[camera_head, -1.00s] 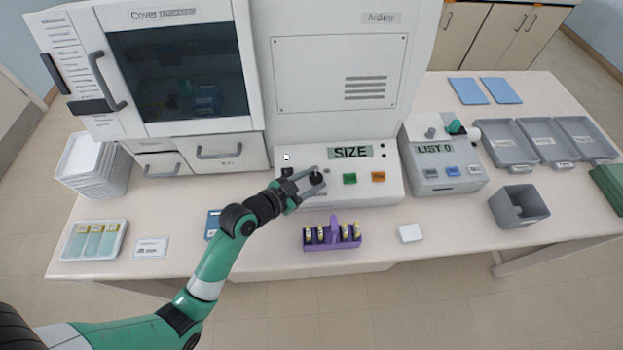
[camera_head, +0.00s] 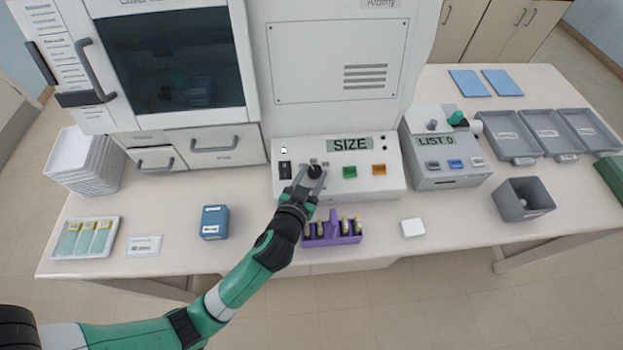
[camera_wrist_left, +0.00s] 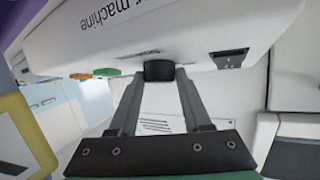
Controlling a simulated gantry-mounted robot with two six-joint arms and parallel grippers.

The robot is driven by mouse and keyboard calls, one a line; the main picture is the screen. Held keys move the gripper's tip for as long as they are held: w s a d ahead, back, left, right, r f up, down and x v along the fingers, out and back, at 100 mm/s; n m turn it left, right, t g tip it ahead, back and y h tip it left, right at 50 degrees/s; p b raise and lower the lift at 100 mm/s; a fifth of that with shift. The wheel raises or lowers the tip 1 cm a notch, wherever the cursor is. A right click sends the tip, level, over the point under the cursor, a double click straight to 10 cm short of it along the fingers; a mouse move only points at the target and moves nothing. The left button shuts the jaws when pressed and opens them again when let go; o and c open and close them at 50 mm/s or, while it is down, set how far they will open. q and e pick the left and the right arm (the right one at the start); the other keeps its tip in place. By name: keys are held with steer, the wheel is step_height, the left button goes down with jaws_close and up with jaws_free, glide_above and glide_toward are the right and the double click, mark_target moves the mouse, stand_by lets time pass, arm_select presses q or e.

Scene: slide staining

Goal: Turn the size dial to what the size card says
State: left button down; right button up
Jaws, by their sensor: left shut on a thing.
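In the left wrist view the fingertips (camera_wrist_left: 159,80) are shut on the dial's dark knob (camera_wrist_left: 159,71). The dial's pointer and marks are too small or hidden to read. A small white card (camera_head: 144,245) lies at the table's front left; its print is unreadable, so I cannot tell whether it is the size card. My right gripper is not in view.
A green button (camera_head: 349,172) and an orange button (camera_head: 379,170) sit right of the dial, a black switch (camera_head: 285,170) left of it. A purple rack (camera_head: 333,239) of vials stands close under my left wrist. A blue box (camera_head: 214,222) stands farther left.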

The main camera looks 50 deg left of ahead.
arm_select(q)
steer(key=shift+n, duration=0.3)
steer(key=c, duration=0.6)
jaws_free()
steer(key=v, duration=0.3)
steer(key=shift+w+d, duration=0.1)
steer(key=p+v, duration=0.8)
steer(key=p, duration=0.1)
steer(key=shift+s+d+p, duration=0.25)
steer(key=shift+s+p, duration=0.05)
